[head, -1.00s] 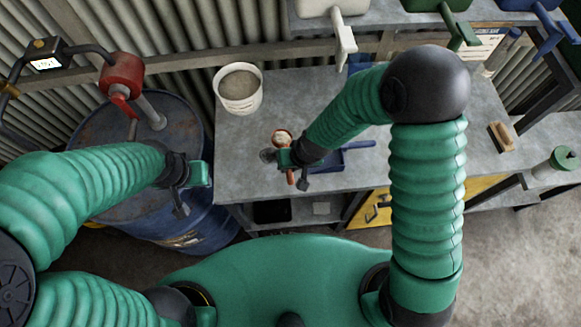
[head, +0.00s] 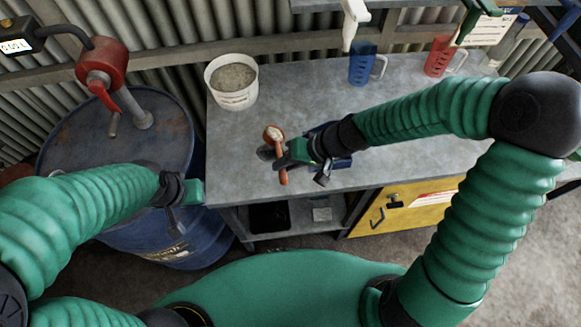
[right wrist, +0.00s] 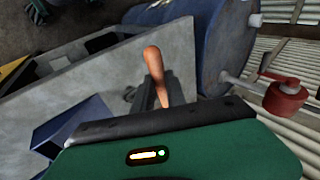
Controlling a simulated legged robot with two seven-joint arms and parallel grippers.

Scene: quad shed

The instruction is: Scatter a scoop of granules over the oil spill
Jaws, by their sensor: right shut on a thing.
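My right gripper (head: 280,156) is shut on the orange handle of a scoop (head: 273,133), over the front left part of the grey bench. Pale granules show in the scoop's round bowl. In the right wrist view the orange scoop handle (right wrist: 154,64) sticks up from between the dark fingers. A white bucket of grey granules (head: 234,98) stands at the bench's back left, apart from the scoop. My left gripper (head: 178,208) hangs by the blue drum with nothing visible in it; its jaw opening is unclear. I cannot make out the oil spill.
A blue drum (head: 70,155) with a red pump (head: 102,62) stands left of the bench (head: 210,150). A blue tray-like thing (head: 342,162) lies partly behind my right gripper. A blue jug (head: 362,68) and a red jug (head: 438,58) stand at the back.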

